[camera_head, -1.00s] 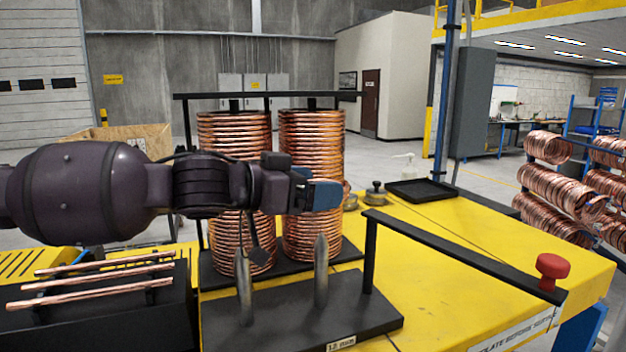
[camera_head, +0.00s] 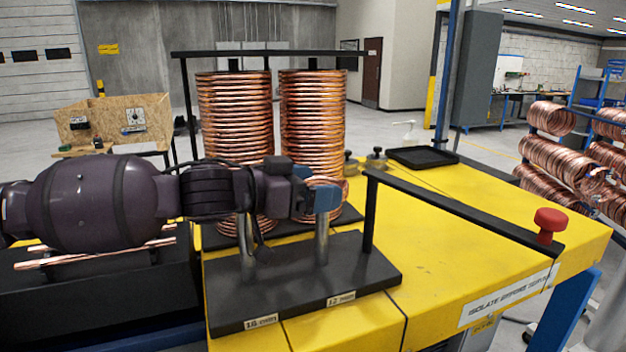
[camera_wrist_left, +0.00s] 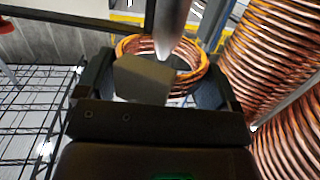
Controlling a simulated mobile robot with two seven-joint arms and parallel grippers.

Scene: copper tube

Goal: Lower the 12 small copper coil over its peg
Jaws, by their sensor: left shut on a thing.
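My left gripper (camera_head: 327,198) is shut on a small copper coil (camera_head: 324,182) at the top of the right-hand grey peg (camera_head: 322,243). In the left wrist view the coil (camera_wrist_left: 190,85) sits between my fingers, and the peg's pointed end (camera_wrist_left: 172,25) overlaps its rim and opening. The blue fingertip hides the peg's tip in the head view, so I cannot tell how far it is inside the coil. The peg stands on a black base (camera_head: 300,280), behind a 12 mm label (camera_head: 341,299). My right gripper is not in view.
A second peg (camera_head: 247,262) stands to the left on the same base, partly behind my wrist. Two tall copper coil stacks (camera_head: 312,120) stand behind. The yellow table top (camera_head: 440,210) is mostly clear there.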

